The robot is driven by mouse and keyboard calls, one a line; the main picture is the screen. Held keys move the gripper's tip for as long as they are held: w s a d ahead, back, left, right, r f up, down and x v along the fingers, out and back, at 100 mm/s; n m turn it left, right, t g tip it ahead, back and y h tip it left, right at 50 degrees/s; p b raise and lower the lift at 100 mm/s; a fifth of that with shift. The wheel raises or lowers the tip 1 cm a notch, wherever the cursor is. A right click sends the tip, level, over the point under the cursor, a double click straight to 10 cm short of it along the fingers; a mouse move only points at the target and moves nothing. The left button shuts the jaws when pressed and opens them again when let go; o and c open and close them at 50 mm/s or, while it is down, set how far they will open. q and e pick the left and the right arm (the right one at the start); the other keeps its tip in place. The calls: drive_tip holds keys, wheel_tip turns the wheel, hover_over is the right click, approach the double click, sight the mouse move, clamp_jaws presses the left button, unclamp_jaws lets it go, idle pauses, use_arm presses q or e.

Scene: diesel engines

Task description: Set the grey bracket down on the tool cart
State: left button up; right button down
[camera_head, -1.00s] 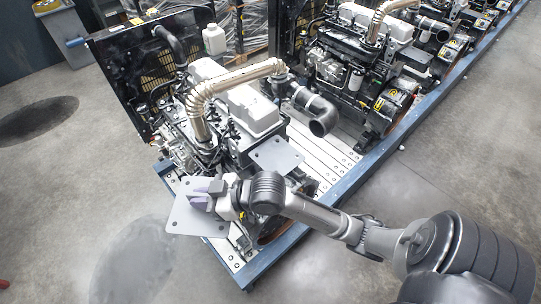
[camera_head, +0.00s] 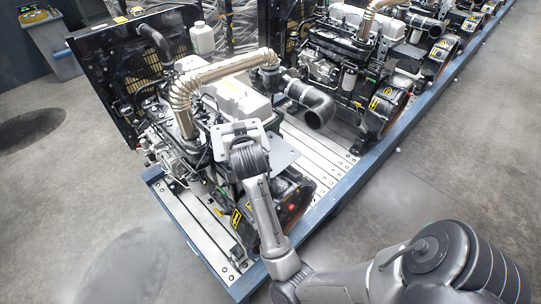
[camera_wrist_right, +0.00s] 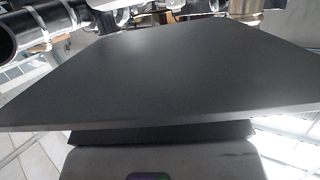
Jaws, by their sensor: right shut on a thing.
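My right gripper (camera_head: 243,139) is over the near engine, its fingers mostly hidden by my wrist. It is shut on the grey bracket (camera_head: 222,131), a flat plate that shows light grey around the wrist. In the right wrist view the bracket (camera_wrist_right: 150,75) is a broad dark plate filling most of the picture. My left gripper is not in view. A grey cart-like box (camera_head: 62,58) with a yellow-edged top stands at the far upper left; I cannot tell whether it is the tool cart.
The near engine (camera_head: 238,98), with its tan wrapped exhaust pipe (camera_head: 212,73), stands close by my right gripper. A black radiator frame (camera_head: 118,75) rises behind it. More engines line the blue-edged platform (camera_head: 340,185). The floor to the left and right is open.

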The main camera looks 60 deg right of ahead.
drive_tip(key=s+d+f+m+g+h, duration=0.1)
drive_tip(key=s+d+m+g+h, duration=0.1)
drive_tip(key=s+m+g, duration=0.4)
drive_tip(key=s+d+f+m+g+h, duration=0.2)
drive_tip(key=s+d+m+g, duration=0.2)
drive_tip(key=s+m+g, duration=0.2)
drive_tip(key=shift+s+d+g, duration=0.15)
drive_tip(key=shift+s+g, duration=1.05)
drive_tip(key=shift+f, duration=0.1)
drive_tip(key=w+d+f, duration=0.1)
drive_tip(key=w+f, duration=0.1)
drive_tip(key=w, duration=0.1)
drive_tip(key=w+d+f+p, duration=0.1)
drive_tip(key=w+d+f, duration=0.1)
drive_tip(key=w, duration=0.2)
drive_tip(key=w+d+f+p, duration=0.1)
drive_tip(key=w+d+f, duration=0.1)
drive_tip(key=w, duration=0.1)
drive_tip(key=shift+w+f, duration=0.25)
drive_tip(key=shift+f, duration=0.15)
drive_tip(key=shift+f+p, duration=0.4)
drive_tip(key=shift+f, duration=1.45)
